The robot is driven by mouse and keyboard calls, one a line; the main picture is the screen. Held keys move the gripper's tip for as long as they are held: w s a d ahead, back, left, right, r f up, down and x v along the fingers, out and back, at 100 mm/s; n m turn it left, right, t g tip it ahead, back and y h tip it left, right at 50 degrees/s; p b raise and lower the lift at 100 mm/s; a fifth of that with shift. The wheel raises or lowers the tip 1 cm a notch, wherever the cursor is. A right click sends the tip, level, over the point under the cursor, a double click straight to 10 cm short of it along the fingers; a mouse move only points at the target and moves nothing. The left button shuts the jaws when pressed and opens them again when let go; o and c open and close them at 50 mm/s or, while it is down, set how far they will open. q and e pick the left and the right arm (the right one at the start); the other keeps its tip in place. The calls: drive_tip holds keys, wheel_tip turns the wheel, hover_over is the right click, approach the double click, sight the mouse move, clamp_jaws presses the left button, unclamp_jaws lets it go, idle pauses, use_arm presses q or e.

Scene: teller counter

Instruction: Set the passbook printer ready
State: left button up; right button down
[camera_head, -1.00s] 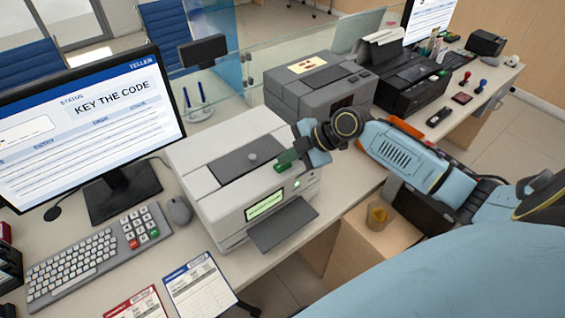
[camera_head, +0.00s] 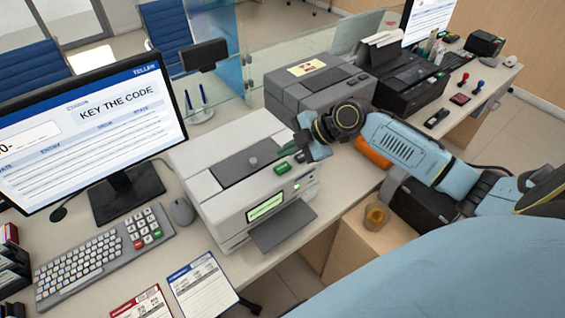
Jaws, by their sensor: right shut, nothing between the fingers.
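The passbook printer (camera_head: 222,200) stands on the counter in the middle of the head view. It is pale grey, with a dark panel and small knob (camera_head: 253,162) on top. Its front has a lit green display (camera_head: 265,206), a small green light (camera_head: 296,187) and a dark tray (camera_head: 284,226) sticking out. A green key (camera_head: 281,168) shows on its upper right edge. My right gripper (camera_head: 299,157) is shut and empty over that edge, close beside the key; contact cannot be told. The monitor (camera_head: 92,125) reads "KEY THE CODE". My left gripper is out of view.
A keyboard (camera_head: 104,255) and mouse (camera_head: 181,211) lie left of the printer. Printed cards (camera_head: 203,284) lie in front. A grey machine (camera_head: 318,88) and a black printer (camera_head: 413,82) stand behind my right arm. A glass screen (camera_head: 255,70) edges the counter.

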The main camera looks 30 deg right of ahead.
drive_tip(key=shift+r+p, duration=0.85)
drive_tip(key=shift+r, duration=0.6)
drive_tip(key=shift+f, duration=0.1)
